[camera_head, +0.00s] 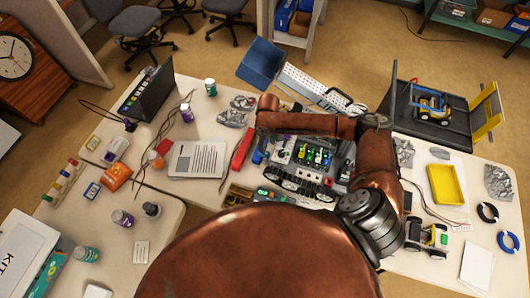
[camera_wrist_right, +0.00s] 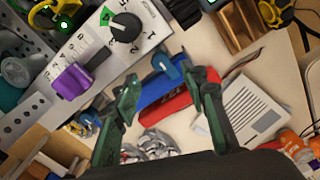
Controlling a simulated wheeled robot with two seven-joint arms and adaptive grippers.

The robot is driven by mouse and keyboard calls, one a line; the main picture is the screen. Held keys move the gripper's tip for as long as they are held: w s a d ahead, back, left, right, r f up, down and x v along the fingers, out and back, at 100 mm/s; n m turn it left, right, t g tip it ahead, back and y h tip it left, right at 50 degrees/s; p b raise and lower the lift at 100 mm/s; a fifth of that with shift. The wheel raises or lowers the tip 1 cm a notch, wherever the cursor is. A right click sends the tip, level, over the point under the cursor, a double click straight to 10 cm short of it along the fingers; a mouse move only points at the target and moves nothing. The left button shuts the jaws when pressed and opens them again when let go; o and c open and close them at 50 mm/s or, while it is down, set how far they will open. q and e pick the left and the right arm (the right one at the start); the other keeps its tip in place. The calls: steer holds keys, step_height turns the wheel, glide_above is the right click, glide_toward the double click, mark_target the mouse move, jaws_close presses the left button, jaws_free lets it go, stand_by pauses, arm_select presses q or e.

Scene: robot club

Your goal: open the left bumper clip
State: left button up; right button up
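A tracked club robot (camera_head: 298,183) with green lights stands on the table, partly hidden by my right arm. In the right wrist view its light panel (camera_wrist_right: 146,22) carries a black dial. A purple clip-like part (camera_wrist_right: 70,82) sits at the panel's edge, left of my fingers. A blue clip-like part (camera_wrist_right: 167,66) shows between and just beyond my fingertips; I cannot tell whether they touch it. I cannot tell which part is the left bumper clip. My right gripper (camera_wrist_right: 159,74) is open, its two dark green fingers apart. My left gripper is not in view.
A red case (camera_wrist_right: 180,100) lies on the table beyond the fingers, beside a printed sheet (camera_head: 195,159). A laptop (camera_head: 150,92), a blue bin (camera_head: 261,62) and a yellow tray (camera_head: 446,184) stand around. Crumpled foil (camera_wrist_right: 152,145) lies near the fingers.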

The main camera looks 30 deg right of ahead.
mark_target(267, 154)
step_height(267, 154, down, 7)
steer(key=shift+p, duration=0.35)
steer(key=shift+c, duration=0.3)
jaws_close()
